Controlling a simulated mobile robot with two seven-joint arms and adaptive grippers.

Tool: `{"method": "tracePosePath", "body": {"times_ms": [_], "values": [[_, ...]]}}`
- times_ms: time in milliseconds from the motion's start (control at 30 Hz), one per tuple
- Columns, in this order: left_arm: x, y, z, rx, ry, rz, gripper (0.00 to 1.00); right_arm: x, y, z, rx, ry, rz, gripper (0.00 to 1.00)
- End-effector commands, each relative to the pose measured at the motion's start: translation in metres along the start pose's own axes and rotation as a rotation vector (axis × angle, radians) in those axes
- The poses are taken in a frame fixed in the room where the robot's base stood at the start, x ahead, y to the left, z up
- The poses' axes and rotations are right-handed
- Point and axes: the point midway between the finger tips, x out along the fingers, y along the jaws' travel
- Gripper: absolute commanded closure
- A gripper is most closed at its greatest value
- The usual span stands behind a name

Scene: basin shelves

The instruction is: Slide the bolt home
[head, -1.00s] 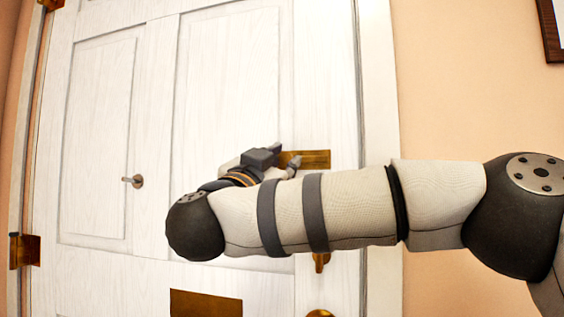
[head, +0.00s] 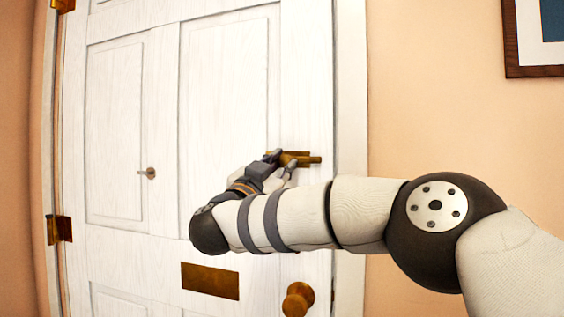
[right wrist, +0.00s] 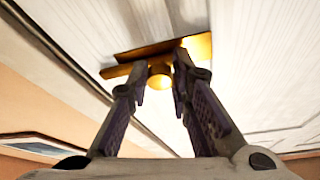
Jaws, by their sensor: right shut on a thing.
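The brass bolt (head: 314,160) is mounted on the white door (head: 225,85) near its right edge. Its rod sticks out a little past the right end of its brass backplate, toward the door frame. My right gripper (head: 281,162) is at the bolt, with one finger on each side of its knob. In the right wrist view the round bolt knob (right wrist: 160,79) sits between the two fingertips, and the brass backplate (right wrist: 196,47) shows behind them. The fingers are shut on the knob and partly cover it in the head view. My left gripper is not in view.
A round brass doorknob (head: 298,300) and a brass plate (head: 210,281) are lower on the door. A small handle (head: 150,173) is on the left. A brass hinge (head: 59,229) is at the left edge. A framed picture (head: 541,40) hangs on the wall at right.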

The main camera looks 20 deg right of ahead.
Motion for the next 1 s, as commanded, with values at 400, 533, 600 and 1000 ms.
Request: {"method": "tracePosePath", "body": {"times_ms": [400, 533, 600, 1000], "values": [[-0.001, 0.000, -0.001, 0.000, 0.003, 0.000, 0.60, 0.004, 0.003, -0.010, 0.007, 0.018, 0.010, 0.60], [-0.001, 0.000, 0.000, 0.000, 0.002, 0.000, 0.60, 0.004, 0.002, -0.009, 0.006, 0.016, 0.008, 0.60], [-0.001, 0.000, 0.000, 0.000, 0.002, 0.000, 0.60, 0.003, 0.002, -0.008, 0.006, 0.015, 0.008, 0.60], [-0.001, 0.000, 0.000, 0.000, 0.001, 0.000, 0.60, -0.070, 0.000, -0.006, 0.003, 0.013, 0.001, 0.60]]}}
